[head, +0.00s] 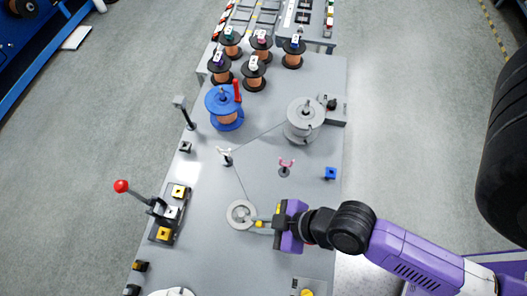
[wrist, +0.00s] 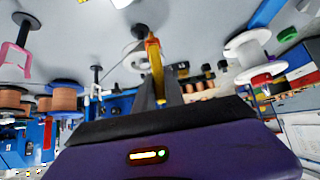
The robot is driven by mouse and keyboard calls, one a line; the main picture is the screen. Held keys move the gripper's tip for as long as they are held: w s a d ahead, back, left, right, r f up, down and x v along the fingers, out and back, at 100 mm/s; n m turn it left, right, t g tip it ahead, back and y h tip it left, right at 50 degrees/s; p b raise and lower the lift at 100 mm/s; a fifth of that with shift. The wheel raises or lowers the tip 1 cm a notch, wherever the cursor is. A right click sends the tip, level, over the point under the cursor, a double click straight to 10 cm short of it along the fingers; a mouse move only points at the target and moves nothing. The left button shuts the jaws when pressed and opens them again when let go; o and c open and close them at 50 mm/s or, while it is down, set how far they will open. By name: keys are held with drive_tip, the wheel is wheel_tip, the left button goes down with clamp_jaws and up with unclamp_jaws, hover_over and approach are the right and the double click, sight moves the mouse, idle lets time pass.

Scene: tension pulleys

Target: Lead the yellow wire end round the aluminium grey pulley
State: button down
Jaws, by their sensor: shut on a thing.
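The aluminium grey pulley (head: 232,219) is a pale ring-shaped disc low on the grey table in the head view. My gripper (head: 264,224) is just right of it, with its fingers pointing left. It is shut on the yellow wire end (head: 258,224), which is at the pulley's right edge. In the wrist view the yellow end (wrist: 156,65) sticks up between my fingers (wrist: 160,92), with a grey disc (wrist: 133,53) behind it. A thin dark wire (head: 239,181) runs from a white forked guide (head: 225,153) to the pulley. I cannot tell how far it wraps round.
A grey spool (head: 304,112) stands upper right and a blue spool (head: 224,108) upper left. A red-knobbed lever (head: 121,186) is at left. The table between pulley and lever base is mostly clear.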

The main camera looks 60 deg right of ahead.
drive_tip(key=shift+a, duration=0.25)
drive_tip(key=shift+w+a+p, duration=0.15)
drive_tip(key=shift+w+a, duration=0.15)
drive_tip(key=shift+a, duration=0.35)
drive_tip(key=shift+w+a+p, duration=0.15)
drive_tip(key=shift+w+a, duration=0.15)
drive_tip(key=shift+a, duration=0.35)
